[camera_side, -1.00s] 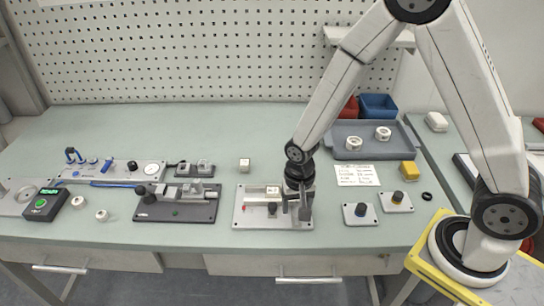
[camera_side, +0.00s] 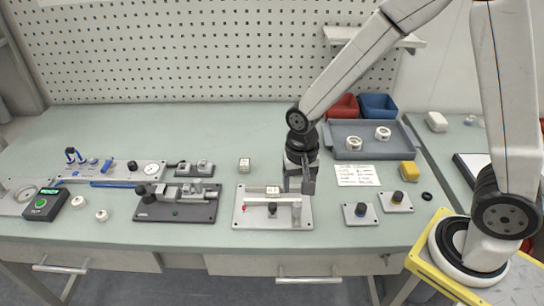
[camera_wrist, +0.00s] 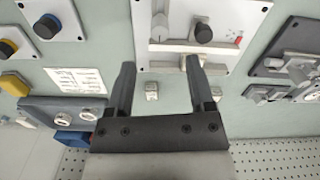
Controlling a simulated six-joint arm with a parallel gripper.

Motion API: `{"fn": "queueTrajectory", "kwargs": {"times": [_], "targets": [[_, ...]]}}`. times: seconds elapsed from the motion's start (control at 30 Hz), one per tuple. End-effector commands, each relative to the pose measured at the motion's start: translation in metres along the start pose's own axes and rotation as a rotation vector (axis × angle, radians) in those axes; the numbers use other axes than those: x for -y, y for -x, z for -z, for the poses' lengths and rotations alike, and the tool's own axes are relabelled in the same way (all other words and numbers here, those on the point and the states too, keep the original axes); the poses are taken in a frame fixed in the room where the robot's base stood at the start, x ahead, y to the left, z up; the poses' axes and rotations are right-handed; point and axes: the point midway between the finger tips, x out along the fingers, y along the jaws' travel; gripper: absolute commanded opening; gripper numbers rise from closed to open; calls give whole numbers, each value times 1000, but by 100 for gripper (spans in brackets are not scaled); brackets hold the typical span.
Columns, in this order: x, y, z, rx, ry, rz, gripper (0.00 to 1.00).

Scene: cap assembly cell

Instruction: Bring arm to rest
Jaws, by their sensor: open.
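My gripper (camera_side: 300,184) is open and empty. It hangs above the right part of the light assembly plate (camera_side: 242,219) in the side view, pointing down. The plate (camera_wrist: 222,58) shows just beyond the fingertips there. It carries a black knob (camera_wrist: 203,33), a small white block (camera_side: 272,191) and a red-tipped part (camera_side: 244,208). My arm is bent over the bench from the right.
A dark vise fixture (camera_side: 150,210) stands left of the plate. Two knob plates (camera_side: 360,214) and a yellow block (camera_side: 408,170) lie right. Behind are a grey tray (camera_side: 345,131) with white rings, a blue bin (camera_side: 378,106) and a red bin (camera_side: 343,106). The rear left bench is clear.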

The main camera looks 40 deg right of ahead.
Motion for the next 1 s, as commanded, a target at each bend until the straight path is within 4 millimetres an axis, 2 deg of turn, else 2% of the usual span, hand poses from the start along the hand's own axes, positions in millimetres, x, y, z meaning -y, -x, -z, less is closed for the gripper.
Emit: {"fn": "queueTrajectory", "kwargs": {"times": [0.37,0.53,0.67,1.0], "targets": [[-1,1,0,-1,3,1,69],[-7,5,0,-14,45,13,69],[-19,12,-1,-40,126,32,69],[-63,34,-9,-160,442,72,69]]}}
